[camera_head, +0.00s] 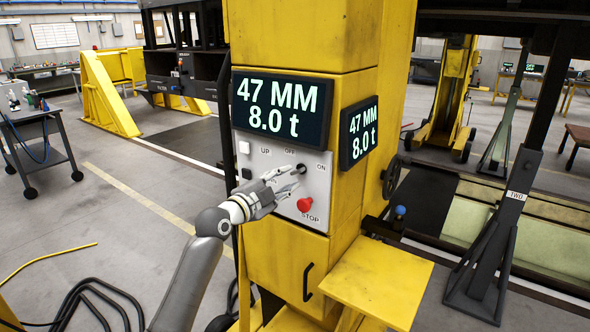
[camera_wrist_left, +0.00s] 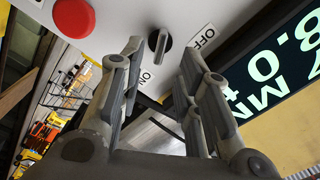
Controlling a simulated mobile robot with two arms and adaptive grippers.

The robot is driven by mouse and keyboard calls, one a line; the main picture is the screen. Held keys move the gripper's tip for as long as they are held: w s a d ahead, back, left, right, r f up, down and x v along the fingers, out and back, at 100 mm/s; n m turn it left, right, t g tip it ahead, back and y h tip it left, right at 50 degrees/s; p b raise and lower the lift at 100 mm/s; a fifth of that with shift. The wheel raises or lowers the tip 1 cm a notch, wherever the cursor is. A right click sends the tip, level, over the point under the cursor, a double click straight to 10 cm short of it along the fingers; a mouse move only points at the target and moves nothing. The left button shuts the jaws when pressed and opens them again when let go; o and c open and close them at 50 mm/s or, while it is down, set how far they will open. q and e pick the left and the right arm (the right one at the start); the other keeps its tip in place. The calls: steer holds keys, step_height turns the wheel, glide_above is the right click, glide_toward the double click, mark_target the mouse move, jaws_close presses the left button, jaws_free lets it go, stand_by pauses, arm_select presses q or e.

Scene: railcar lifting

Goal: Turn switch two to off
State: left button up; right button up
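The dark rotary switch (camera_head: 301,168) sits on the grey control panel (camera_head: 256,156) of a yellow lifting column, with OFF and ON labels near it. In the left wrist view the switch knob (camera_wrist_left: 160,41) shows with its lower end towards the ON label; the OFF label (camera_wrist_left: 204,36) is to its right. My left gripper (camera_head: 291,179) is in front of the panel, its fingers apart. In the wrist view its fingertips (camera_wrist_left: 160,50) lie on either side of the knob; I cannot tell whether they touch it. My right gripper is not in view.
A red STOP button (camera_head: 305,205) is just below the switch. Two displays (camera_head: 281,107) above and beside it read 47 MM and 8.0 t. A yellow shelf (camera_head: 377,281) juts out below right. A dark stand labelled TWO (camera_head: 517,196) stands right.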

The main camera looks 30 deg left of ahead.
mark_target(295, 173)
arm_select(q)
steer(key=shift+w+d+p, duration=0.2)
steer(key=shift+w+p, duration=0.1)
steer(key=shift+w, duration=1.05)
steer(key=shift+w+d+p, duration=0.2)
steer(key=shift+w+p, duration=0.1)
steer(key=shift+w, duration=1.05)
jaws_close()
